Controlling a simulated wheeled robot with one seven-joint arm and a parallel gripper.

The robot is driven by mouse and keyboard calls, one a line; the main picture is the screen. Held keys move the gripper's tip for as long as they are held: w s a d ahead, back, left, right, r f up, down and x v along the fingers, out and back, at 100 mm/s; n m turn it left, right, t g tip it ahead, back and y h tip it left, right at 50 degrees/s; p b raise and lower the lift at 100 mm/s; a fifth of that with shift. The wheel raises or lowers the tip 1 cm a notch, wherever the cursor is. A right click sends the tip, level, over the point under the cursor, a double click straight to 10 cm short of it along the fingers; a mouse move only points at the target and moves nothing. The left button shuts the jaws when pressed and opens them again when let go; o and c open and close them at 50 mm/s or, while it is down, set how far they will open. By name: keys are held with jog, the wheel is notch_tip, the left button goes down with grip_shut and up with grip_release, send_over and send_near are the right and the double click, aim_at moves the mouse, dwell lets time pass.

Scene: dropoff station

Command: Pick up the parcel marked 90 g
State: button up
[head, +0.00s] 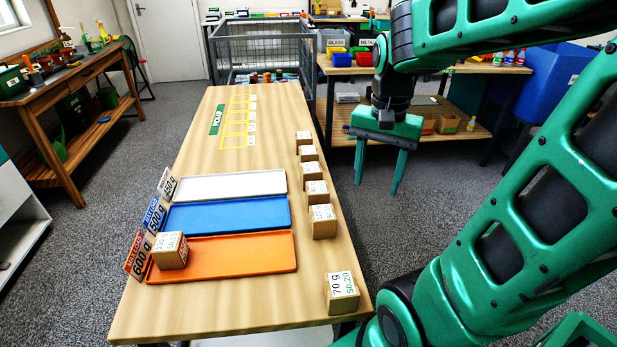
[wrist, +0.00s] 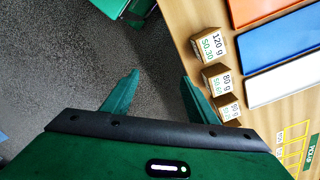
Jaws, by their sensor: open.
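The parcel marked 90 g (wrist: 229,109) is a small brown box with a white label in the wrist view, just right of my right finger and partly cut off by my gripper's body. By its place in the row it seems to be the third box from the near end of the cluster (head: 314,172) in the head view, where its label is too small to read. My gripper (head: 377,188) is open and empty, pointing down over the floor off the table's right edge. Its fingers (wrist: 160,75) are spread in the wrist view, with no parcel between them.
Parcels marked 80 g (wrist: 218,81) and 120 g (wrist: 208,48) stand beside it. A 70 g parcel (head: 342,294) stands at the table's near right. Orange (head: 260,252), blue (head: 240,213) and white (head: 250,185) trays lie left of the row. A box (head: 170,252) sits on the orange tray.

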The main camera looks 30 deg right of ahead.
jog(key=w+a+m, duration=0.1)
jog(key=w+m, duration=0.5)
jog(key=w, duration=0.7)
jog(key=m, duration=0.4)
send_over(311, 167)
jog(key=shift+a+f, duration=0.15)
jog(key=shift+f, duration=0.65)
jog(key=shift+w+a+f, duration=0.1)
jog(key=shift+w+f, duration=0.05)
jog(key=shift+f, duration=0.05)
notch_tip(311, 167, down, 5)
jog(key=shift+f, duration=0.1)
jog(key=shift+s+d+f, duration=0.1)
jog(key=shift+f, duration=1.25)
jog(key=shift+s+d+f, duration=0.1)
jog(key=shift+f, duration=1.2)
jog(key=c, duration=0.8)
jog(key=shift+c, duration=0.2)
